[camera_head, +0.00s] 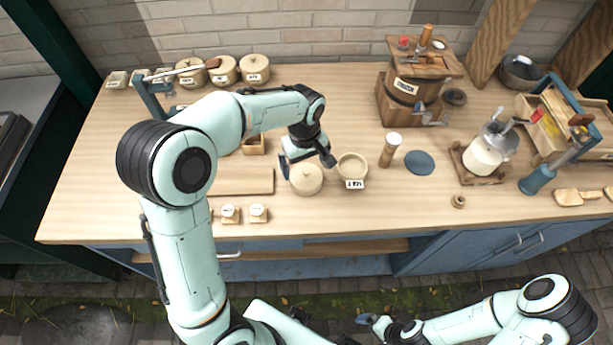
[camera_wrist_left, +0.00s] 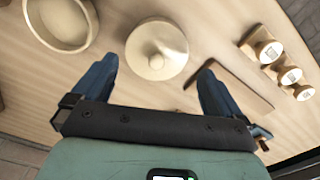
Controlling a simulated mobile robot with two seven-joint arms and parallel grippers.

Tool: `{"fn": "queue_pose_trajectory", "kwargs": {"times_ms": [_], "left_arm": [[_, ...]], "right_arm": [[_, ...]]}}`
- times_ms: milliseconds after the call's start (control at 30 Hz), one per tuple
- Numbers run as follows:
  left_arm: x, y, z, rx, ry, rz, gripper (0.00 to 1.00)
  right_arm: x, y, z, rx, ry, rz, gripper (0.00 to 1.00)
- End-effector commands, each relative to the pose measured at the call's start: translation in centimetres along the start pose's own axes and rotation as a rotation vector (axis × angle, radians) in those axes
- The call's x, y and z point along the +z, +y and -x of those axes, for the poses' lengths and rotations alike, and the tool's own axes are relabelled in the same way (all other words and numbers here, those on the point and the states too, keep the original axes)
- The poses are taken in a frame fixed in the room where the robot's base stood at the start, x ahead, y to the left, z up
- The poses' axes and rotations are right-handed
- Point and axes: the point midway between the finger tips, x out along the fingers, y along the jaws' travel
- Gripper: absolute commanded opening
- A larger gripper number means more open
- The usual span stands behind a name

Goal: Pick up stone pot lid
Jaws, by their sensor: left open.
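The stone pot lid (camera_head: 306,180) is round and cream with a small central knob, on the table left of an open stone pot (camera_head: 352,167). I cannot tell whether anything is under the lid. In the left wrist view the lid (camera_wrist_left: 156,48) lies ahead, between and beyond the fingertips, and the open pot (camera_wrist_left: 60,22) is at upper left. My left gripper (camera_head: 306,164) is open above the lid, its fingers apart on either side; it also shows in the wrist view (camera_wrist_left: 157,72) with nothing between the fingers. My right gripper (camera_head: 377,325) is low in front of the table, its jaws unclear.
Several lidded pots (camera_head: 254,68) stand at the back left. A wooden board (camera_head: 240,181) and small labelled blocks (camera_head: 258,213) lie left of the lid. The front middle of the table is clear.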

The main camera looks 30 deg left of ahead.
Motion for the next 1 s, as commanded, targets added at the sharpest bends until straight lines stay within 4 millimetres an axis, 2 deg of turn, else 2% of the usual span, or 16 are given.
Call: {"fn": "queue_pose_trajectory", "kwargs": {"times_ms": [33, 267, 533, 833, 867, 933, 967, 1000], "left_arm": [[0.0, 0.0, -0.7, -0.002, -0.001, 0.000, 1.00], [0.0, 0.1, -2.3, -0.001, -0.001, -0.001, 1.00], [0.0, 0.3, -6.2, -0.002, 0.000, -0.002, 1.00], [0.0, 0.3, -6.7, 0.002, 0.001, -0.001, 1.00], [0.0, 0.3, -6.7, 0.002, 0.001, -0.001, 0.94], [0.0, 0.3, -6.7, 0.002, 0.001, -0.001, 0.71], [0.0, 0.3, -6.7, 0.002, 0.001, -0.001, 0.64], [0.0, 0.3, -6.7, 0.002, 0.001, -0.001, 0.64]], "right_arm": [[0.1, 0.0, -0.1, 0.000, -0.001, 0.000, 1.00], [0.0, 0.0, -0.1, 0.000, 0.000, 0.000, 1.00], [0.0, -0.1, 0.0, 0.000, 0.001, 0.001, 1.00], [0.0, 0.0, 0.0, 0.000, 0.001, 0.001, 1.00], [0.0, 0.0, 0.0, 0.000, 0.001, 0.001, 1.00], [0.0, 0.0, 0.0, 0.000, 0.001, 0.001, 1.00], [0.0, 0.0, 0.0, 0.000, 0.001, 0.001, 1.00], [0.0, 0.0, 0.0, 0.000, 0.001, 0.001, 1.00]]}}
